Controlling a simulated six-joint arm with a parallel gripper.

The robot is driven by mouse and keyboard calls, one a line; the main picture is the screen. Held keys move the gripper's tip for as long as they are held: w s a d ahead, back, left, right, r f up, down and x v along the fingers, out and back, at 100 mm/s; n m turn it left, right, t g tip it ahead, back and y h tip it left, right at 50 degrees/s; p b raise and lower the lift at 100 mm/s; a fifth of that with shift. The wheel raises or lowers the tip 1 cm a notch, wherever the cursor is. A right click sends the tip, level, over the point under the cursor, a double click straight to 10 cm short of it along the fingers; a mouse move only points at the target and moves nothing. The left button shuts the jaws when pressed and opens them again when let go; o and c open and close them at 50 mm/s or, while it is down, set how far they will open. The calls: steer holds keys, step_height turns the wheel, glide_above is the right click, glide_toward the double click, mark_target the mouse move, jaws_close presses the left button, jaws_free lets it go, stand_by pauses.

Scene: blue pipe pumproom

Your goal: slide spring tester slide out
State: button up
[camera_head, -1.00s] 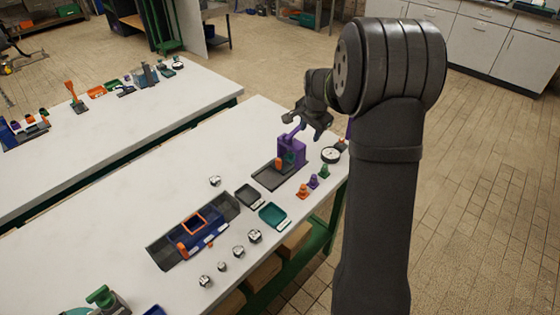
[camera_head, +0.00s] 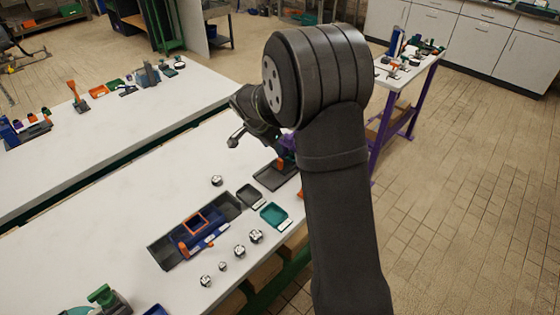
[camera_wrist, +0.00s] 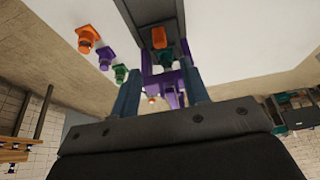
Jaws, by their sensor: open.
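A dark blue fixture (camera_head: 205,225) with an orange frame and an orange handle (camera_head: 189,248) sits on a long grey base on the white table. A purple lever device (camera_head: 287,142) stands beyond it, mostly hidden behind my arm in the head view. In the wrist view, the purple device (camera_wrist: 168,82) shows beyond the fingers, with an orange part on its grey base. No label shows which of the two is the spring tester.
A grey tray (camera_head: 248,192) and a teal tray (camera_head: 273,214) lie right of the blue fixture. Several round metal pieces stand in front of it. The table left of the fixture is mostly clear.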

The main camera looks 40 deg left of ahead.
mark_target(279, 160)
steer(key=x, duration=1)
steer(key=shift+f, duration=0.2)
jaws_close()
